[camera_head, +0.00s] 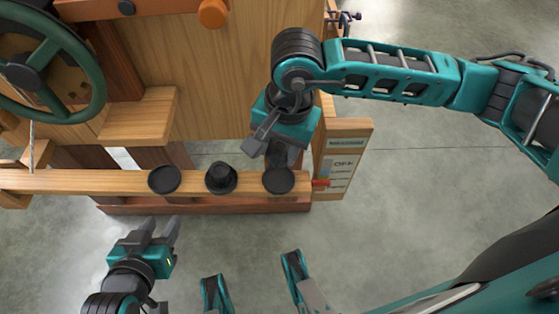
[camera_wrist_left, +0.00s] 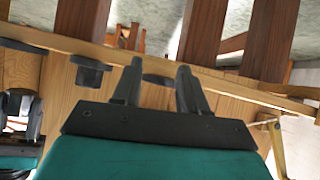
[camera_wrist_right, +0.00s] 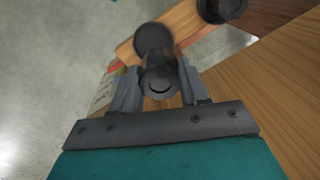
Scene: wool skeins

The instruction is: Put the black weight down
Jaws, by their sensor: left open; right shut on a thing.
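My right gripper (camera_head: 277,146) is shut on a black weight, a dark cylinder (camera_wrist_right: 158,82) seen between its fingers in the right wrist view. It holds the weight at the back side of the wooden beam (camera_head: 120,182), close to the round black pad (camera_head: 278,181) at the beam's right end. That pad looks empty. A second black weight (camera_head: 221,175) stands at the middle spot. The left black pad (camera_head: 164,179) is bare. My left gripper (camera_head: 160,231) is open and empty, in front of the beam. In its wrist view the fingers (camera_wrist_left: 157,88) are apart.
A green handwheel (camera_head: 88,65) and a wooden step (camera_head: 140,115) stand at left behind the beam. A labelled board (camera_head: 345,150) with a red piece (camera_head: 320,183) is just right of the beam's end. The floor in front is clear.

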